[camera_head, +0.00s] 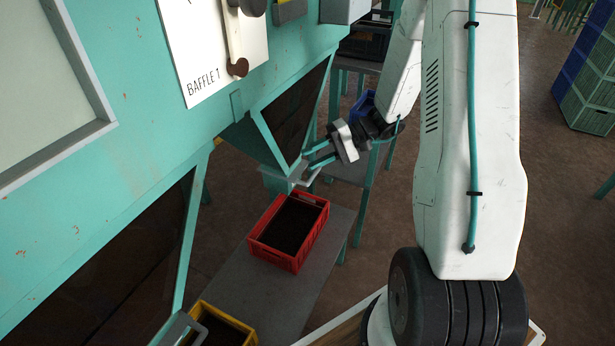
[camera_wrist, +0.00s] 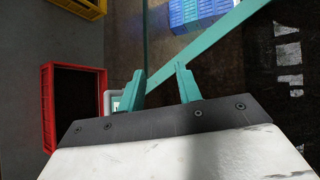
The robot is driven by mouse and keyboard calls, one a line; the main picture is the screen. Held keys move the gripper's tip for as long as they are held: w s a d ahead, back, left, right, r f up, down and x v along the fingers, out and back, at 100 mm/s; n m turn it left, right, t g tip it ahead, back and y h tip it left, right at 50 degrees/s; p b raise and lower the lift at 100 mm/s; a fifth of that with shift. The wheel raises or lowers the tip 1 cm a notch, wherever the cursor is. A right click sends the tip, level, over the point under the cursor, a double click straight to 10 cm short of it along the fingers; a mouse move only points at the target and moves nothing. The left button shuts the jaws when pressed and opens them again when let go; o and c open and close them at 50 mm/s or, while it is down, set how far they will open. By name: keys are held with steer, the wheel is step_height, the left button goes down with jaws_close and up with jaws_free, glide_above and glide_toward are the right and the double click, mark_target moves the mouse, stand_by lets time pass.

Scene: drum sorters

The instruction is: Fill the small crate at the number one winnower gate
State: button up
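A red crate (camera_head: 265,250) stands on a grey bench below the teal winnower's spout (camera_head: 276,181). Its inside is dark, and I cannot tell how full it is. It also shows at left in the wrist view (camera_wrist: 47,112). A pale gate handle (camera_head: 306,178) sits at the spout's mouth; a white bracket-like part of it shows beside my left finger in the wrist view (camera_wrist: 106,104). My gripper (camera_head: 307,161) is close to the handle at the spout. Its two teal fingers (camera_wrist: 160,72) are apart, with nothing seen between them.
A yellow crate (camera_head: 247,335) sits at the near end of the grey bench (camera_head: 327,250). A panel marked BAFFLE 1 (camera_head: 215,60) with a brown-knobbed lever is on the machine above. A blue crate (camera_head: 364,103) stands behind my gripper. Stacked crates (camera_head: 590,85) stand far right.

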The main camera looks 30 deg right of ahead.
mark_target(315, 175)
steer(key=d+f+m+t, duration=0.1)
steer(key=d+f, duration=0.1)
steer(key=f, duration=0.1)
steer(key=w+d+f+m+t, duration=0.1)
steer(key=d+f+t, duration=0.1)
steer(key=d+f, duration=0.1)
steer(key=w+d+f+m+t, duration=0.1)
steer(key=d+f+t, duration=0.1)
steer(key=f, duration=0.3)
steer(key=shift+w+d, duration=0.1)
steer(key=shift+d, duration=0.1)
steer(key=x, duration=0.7)
steer(key=shift+w+a+f, duration=0.2)
steer(key=shift+w+f, duration=0.05)
steer(key=shift+f, duration=0.1)
jaws_close()
